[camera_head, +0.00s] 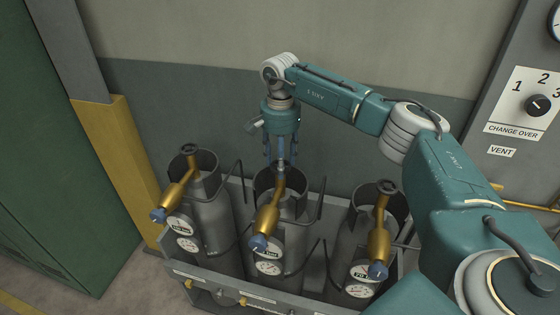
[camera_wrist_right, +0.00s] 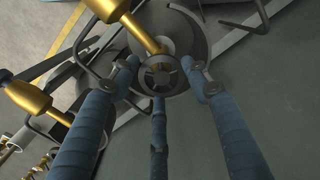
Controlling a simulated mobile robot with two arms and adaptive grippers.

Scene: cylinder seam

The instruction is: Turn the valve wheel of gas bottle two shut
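Three grey gas bottles stand in a row in a rack. The middle bottle (camera_head: 291,232) has a brass valve body (camera_head: 267,222) with a blue cap. My right gripper (camera_head: 281,163) points straight down over this bottle, its fingers at the mouth of the collar. In the right wrist view, the small dark valve wheel (camera_wrist_right: 159,76) sits between the three blue fingers. The fingers are spread around it, and gaps show between the side fingertips and the rim. In the head view the fingers largely hide this wheel. My left gripper is not in view.
The left bottle (camera_head: 212,225) and right bottle (camera_head: 345,240) have their own wheels, brass valves and open collars close by. Hooked bars rise from the rack (camera_head: 230,285) between the bottles. A wall is behind; a change-over panel (camera_head: 522,105) is at the right.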

